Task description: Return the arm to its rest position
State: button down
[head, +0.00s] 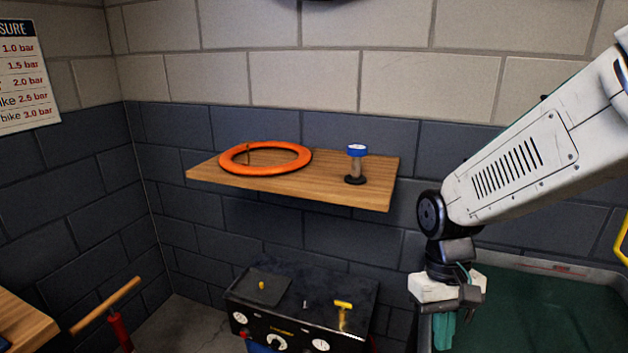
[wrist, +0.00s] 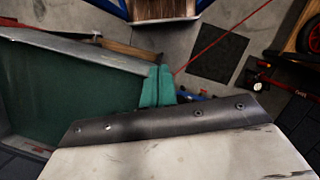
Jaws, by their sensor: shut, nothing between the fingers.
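My gripper (head: 444,330) hangs below the white arm at the right of the head view, with its green fingers pointing down. The fingers are shut together with nothing between them. In the wrist view the green fingertips (wrist: 157,84) also show, pressed together. They are over or beside the edge of a green-lined bin (head: 545,315), which also fills the left of the wrist view (wrist: 70,95). The depth between fingers and bin is hard to tell.
A wooden wall shelf (head: 330,185) holds an orange ring (head: 234,167) and a blue-topped stand (head: 355,165). Below it is a black compressor-like unit (head: 300,310) with gauges. A red pump with a wooden handle (head: 105,305) stands at lower left. A dark mat (wrist: 217,55) lies on the floor.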

jog(key=s+d+r+m+t, duration=0.1)
jog(key=s+d+r+t, duration=0.3)
jog(key=s+r, duration=0.7)
jog(key=shift+d+r+m+t, duration=0.35)
jog(key=shift+d+r, duration=0.25)
jog(key=shift+r, duration=0.35)
jog(key=shift+s, duration=0.1)
